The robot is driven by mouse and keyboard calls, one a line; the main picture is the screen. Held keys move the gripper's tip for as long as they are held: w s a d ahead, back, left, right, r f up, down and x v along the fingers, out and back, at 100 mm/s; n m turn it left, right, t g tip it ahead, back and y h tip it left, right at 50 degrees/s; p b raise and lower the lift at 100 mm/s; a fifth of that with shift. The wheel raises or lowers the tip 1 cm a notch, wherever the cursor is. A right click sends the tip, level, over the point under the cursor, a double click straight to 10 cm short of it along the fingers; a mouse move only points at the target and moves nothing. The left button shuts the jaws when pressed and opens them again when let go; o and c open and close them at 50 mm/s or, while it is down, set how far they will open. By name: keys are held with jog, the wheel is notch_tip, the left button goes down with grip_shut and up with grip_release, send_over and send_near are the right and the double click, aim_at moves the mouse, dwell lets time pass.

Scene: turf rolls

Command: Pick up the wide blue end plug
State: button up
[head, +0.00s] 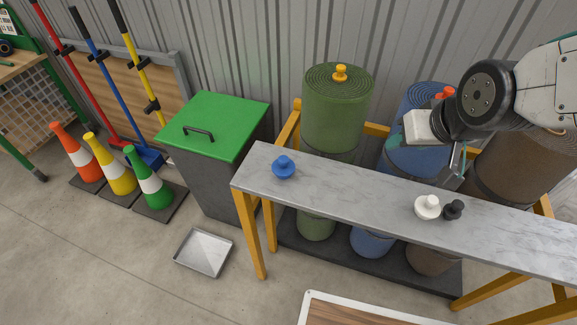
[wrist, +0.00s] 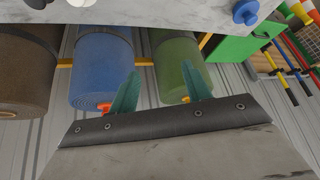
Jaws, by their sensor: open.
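The wide blue end plug (head: 283,167) sits upright near the left end of the grey shelf top (head: 345,188). In the wrist view the blue plug (wrist: 246,12) is at the top right, partly cut by the edge. My gripper (head: 457,163) is above the back edge of the shelf, well to the right of the blue plug. In the wrist view my gripper (wrist: 161,69) has its two teal fingers apart, with nothing between them.
A white plug (head: 427,207) and a black plug (head: 453,209) stand together right of the middle. Behind the shelf are green (head: 337,110), blue (head: 410,155) and brown (head: 520,165) turf rolls; a yellow plug (head: 340,73) tops the green one. The shelf between blue and white plugs is clear.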

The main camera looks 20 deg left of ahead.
jog(key=w+a+f+n+t+y, duration=0.2)
jog(key=a+f, duration=0.6)
jog(key=a, duration=0.5)
jog(key=n+t+y, duration=0.2)
jog(key=y, duration=0.1)
send_near(284, 159)
jog(key=x, duration=0.4)
jog(key=shift+w+f, duration=0.2)
jog(key=shift+f, duration=0.05)
jog(key=shift+w+a+f, duration=0.15)
jog(key=shift+a+f, duration=0.05)
jog(key=shift+a, duration=0.05)
jog(key=x, duration=0.7)
jog(key=shift+a+r, duration=0.1)
jog(key=shift+r, duration=0.05)
grip_shut()
